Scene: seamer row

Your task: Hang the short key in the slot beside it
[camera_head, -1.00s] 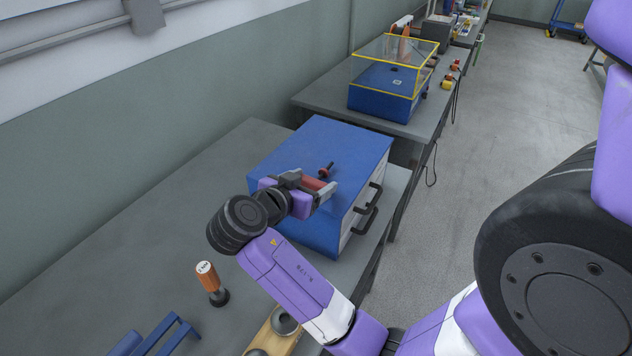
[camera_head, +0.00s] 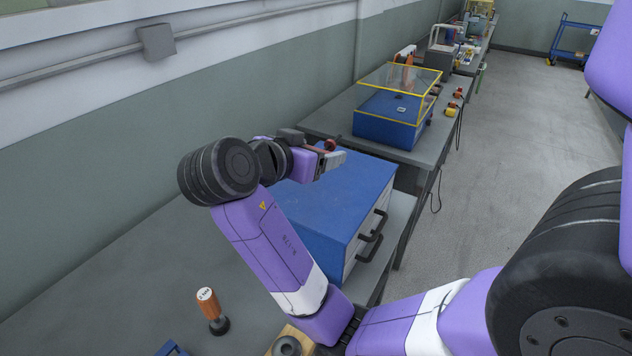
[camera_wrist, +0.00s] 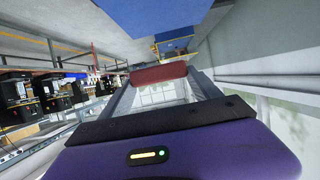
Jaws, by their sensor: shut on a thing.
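The short key, as far as I can tell, is the red piece in my gripper (camera_head: 328,158). In the wrist view its red bar (camera_wrist: 158,75) lies crosswise between the two fingertips. In the head view it is small and partly hidden by the fingers, with a dark red round part (camera_head: 330,145) at the far side. My gripper is shut on it and holds it raised above the far part of a blue cabinet (camera_head: 345,200). I cannot make out the slot in either view.
The cabinet has black handles (camera_head: 371,246) on its right side. An orange-handled tool (camera_head: 207,303) stands upright on the grey bench (camera_head: 130,290). A yellow-framed clear cover over a blue box (camera_head: 385,130) stands on the bench beyond.

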